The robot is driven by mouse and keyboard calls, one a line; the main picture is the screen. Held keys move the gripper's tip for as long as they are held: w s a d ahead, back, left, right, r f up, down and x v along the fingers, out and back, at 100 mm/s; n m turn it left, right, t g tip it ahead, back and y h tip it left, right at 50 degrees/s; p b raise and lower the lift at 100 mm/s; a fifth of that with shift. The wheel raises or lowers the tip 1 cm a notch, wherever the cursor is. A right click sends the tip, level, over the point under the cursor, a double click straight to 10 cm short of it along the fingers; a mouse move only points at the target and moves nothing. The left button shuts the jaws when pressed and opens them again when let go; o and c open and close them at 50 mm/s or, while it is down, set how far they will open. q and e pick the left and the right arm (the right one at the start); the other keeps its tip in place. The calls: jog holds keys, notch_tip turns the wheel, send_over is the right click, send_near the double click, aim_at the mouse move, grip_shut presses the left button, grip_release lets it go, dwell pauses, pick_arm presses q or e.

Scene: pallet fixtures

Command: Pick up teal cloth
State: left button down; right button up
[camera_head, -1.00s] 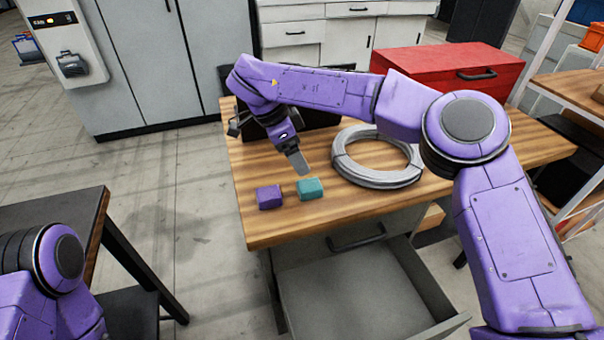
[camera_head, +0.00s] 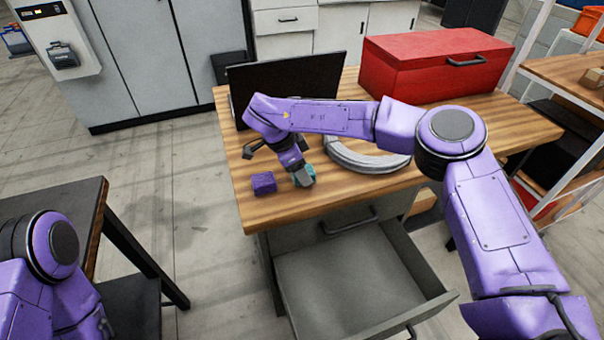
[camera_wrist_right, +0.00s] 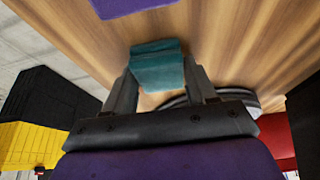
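The teal cloth (camera_head: 308,173) is a small folded block on the wooden table, partly hidden behind my right gripper in the head view. In the right wrist view the teal cloth (camera_wrist_right: 157,66) lies between the two fingertips of my right gripper (camera_wrist_right: 160,85). The fingers stand close against its two sides; whether they press on it I cannot tell. My right gripper (camera_head: 303,178) points down at the cloth in the head view. Of my left arm only a part shows at the lower left; its gripper is out of view.
A purple block (camera_head: 263,183) lies just left of the cloth. A grey cable coil (camera_head: 365,158) is behind and to the right. A black screen (camera_head: 300,78) and a red toolbox (camera_head: 435,65) stand at the back of the wooden table (camera_head: 330,200). An open drawer (camera_head: 350,280) sticks out below.

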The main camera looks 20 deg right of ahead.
jog(key=c, duration=0.3)
jog(key=shift+r, duration=0.2)
notch_tip(320, 180, up, 3)
jog(key=shift+w+f+b, duration=0.1)
jog(key=shift+f+b, duration=0.1)
jog(key=shift+b, duration=0.55)
jog(key=a+r, duration=0.1)
jog(key=s+a+r, duration=0.1)
jog(key=r, duration=0.1)
jog(key=s+a+r, duration=0.1)
jog(key=shift+s+r+b, duration=0.25)
jog(key=shift+r+b, duration=0.1)
jog(key=shift+c, duration=1.1)
jog(key=s+a+r+b, duration=0.1)
jog(key=s+a+r, duration=0.4)
jog(key=s+a, duration=0.1)
jog(key=shift+s+a+r, duration=0.2)
jog(key=shift+s+a, duration=0.1)
jog(key=shift+a, duration=0.6)
